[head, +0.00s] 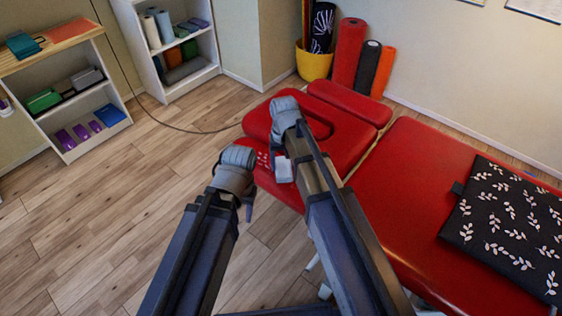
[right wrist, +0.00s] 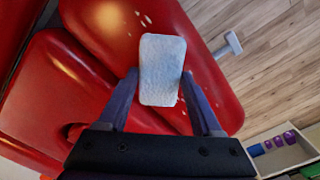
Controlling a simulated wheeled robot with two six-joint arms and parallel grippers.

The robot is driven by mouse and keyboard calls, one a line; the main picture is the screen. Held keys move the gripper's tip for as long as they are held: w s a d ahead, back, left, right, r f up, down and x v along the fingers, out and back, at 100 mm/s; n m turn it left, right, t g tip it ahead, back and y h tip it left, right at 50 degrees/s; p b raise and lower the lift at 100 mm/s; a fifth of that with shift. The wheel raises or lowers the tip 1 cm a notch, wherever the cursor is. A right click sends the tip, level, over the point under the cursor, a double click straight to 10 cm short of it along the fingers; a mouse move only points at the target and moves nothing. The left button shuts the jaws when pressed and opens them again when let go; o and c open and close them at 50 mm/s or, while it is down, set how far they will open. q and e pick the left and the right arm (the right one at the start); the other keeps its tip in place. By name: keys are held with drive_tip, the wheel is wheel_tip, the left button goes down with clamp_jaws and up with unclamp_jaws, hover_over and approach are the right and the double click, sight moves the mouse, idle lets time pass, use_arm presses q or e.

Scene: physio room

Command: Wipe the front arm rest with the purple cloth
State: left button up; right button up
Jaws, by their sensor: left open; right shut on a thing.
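The front arm rest (head: 263,160) is a red pad at the near side of the red massage table's head end, with small pale spots on it. In the right wrist view the arm rest (right wrist: 205,60) shows pale spots beyond the cloth. My right gripper (head: 280,158) is over the arm rest, shut on a folded cloth (head: 284,171). The cloth looks whitish, not purple, and sits between the fingers in the right wrist view (right wrist: 162,70). I cannot tell whether it touches the pad. My left gripper (head: 249,200) is open and empty, left of the arm rest above the floor.
The face rest (head: 345,138) with its opening and another red pad (head: 350,103) lie beyond. A black leaf-patterned cloth (head: 510,225) lies on the table (head: 420,170). A yellow basket (head: 313,63) and upright rolls stand behind. Shelves (head: 75,95) stand at left; the floor between is clear.

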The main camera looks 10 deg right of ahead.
sight(291, 171)
drive_tip(key=shift+s+d+f, duration=0.1)
drive_tip(key=shift+s+d, duration=0.9)
drive_tip(key=shift+s, duration=0.15)
drive_tip(key=shift+s+d, duration=1.35)
drive_tip(key=shift+f, duration=0.1)
drive_tip(key=shift+w+a, duration=1.35)
drive_tip(key=shift+w, duration=0.1)
drive_tip(key=shift+a, duration=0.1)
drive_tip(key=shift+w+a, duration=1.25)
drive_tip(key=shift+w, duration=0.1)
